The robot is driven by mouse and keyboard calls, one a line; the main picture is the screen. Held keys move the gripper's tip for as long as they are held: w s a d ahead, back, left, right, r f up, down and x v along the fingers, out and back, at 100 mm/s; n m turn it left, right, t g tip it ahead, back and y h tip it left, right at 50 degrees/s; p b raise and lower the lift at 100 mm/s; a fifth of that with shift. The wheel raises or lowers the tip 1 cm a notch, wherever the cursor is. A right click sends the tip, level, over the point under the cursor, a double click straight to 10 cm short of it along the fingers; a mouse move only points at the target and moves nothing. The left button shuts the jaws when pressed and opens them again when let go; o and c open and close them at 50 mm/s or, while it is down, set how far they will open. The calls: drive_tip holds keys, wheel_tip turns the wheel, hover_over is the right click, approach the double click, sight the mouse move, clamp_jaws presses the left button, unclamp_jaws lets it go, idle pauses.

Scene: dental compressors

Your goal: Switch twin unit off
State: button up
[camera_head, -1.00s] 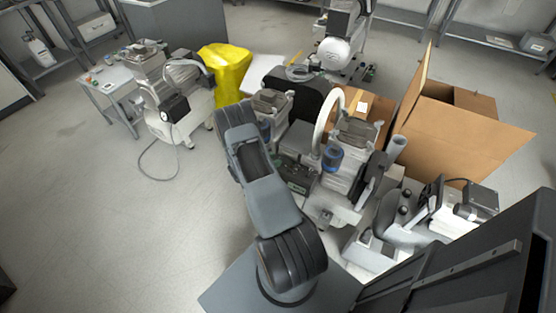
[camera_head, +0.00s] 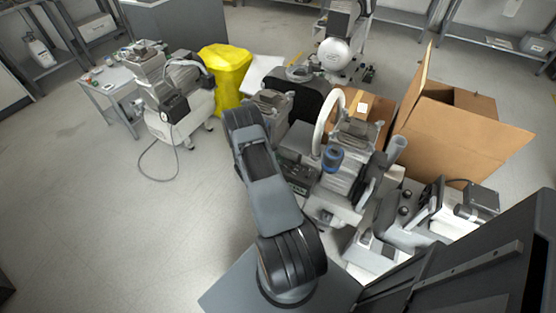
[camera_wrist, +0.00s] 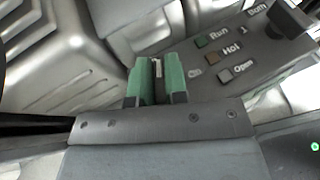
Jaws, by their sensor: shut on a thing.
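The twin unit (camera_head: 345,165) stands right of my arm, with a grey body, a white hose loop and a blue canister. Its dark control panel (camera_head: 297,172) is partly covered by my arm. In the wrist view a grey panel (camera_wrist: 225,60) bears labels including "Run" and "Open", small coloured squares and a black knob (camera_wrist: 290,18). My gripper (camera_wrist: 157,82), with green fingertips, is beside the panel's left end. It is shut on a small, narrow part (camera_wrist: 157,68), mostly hidden between the fingertips; I cannot tell whether it is a switch. In the head view my gripper is hidden.
An open cardboard box (camera_head: 450,125) stands behind right of the unit. Another compressor (camera_head: 175,100) and a yellow bag (camera_head: 226,75) are at the back left. A grey and white device (camera_head: 410,215) sits at the right.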

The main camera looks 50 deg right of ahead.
clamp_jaws()
drive_tip(key=n+t+b, duration=0.1)
drive_tip(key=n+t, duration=0.3)
drive_tip(key=t, duration=0.1)
drive_tip(key=shift+n, duration=0.3)
drive_tip(key=o, duration=0.6)
unclamp_jaws()
